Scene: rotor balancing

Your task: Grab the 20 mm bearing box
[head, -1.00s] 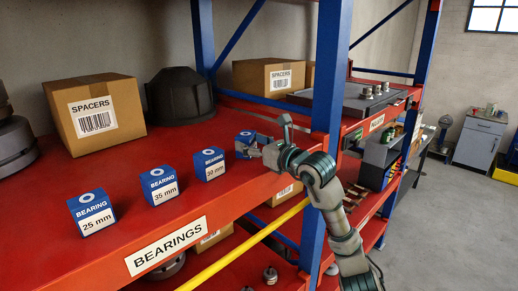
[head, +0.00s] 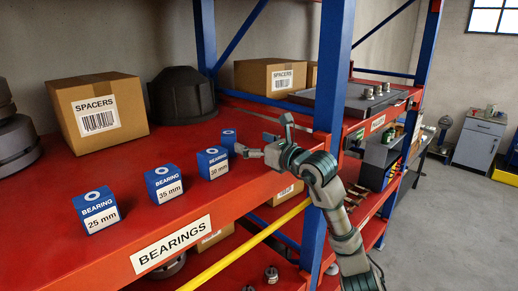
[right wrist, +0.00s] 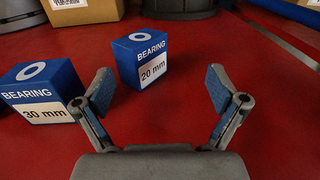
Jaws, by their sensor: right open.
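The 20 mm bearing box (right wrist: 141,60) is a blue cube with a white label, upright on the red shelf (right wrist: 255,62). In the right wrist view it stands just beyond my open right gripper (right wrist: 160,88), left of the middle of the gap and nearer the left finger. In the head view the 20 mm box (head: 229,137) is partly hidden behind my right gripper (head: 254,145). The jaws are empty. My left gripper is not in view.
The 30 mm box (right wrist: 38,93) stands close to the left finger. The 35 mm box (head: 164,184) and 25 mm box (head: 96,211) are farther left. A spacers carton (head: 96,112) and a dark housing (head: 180,95) stand behind. A blue post (head: 333,80) rises beside my right arm.

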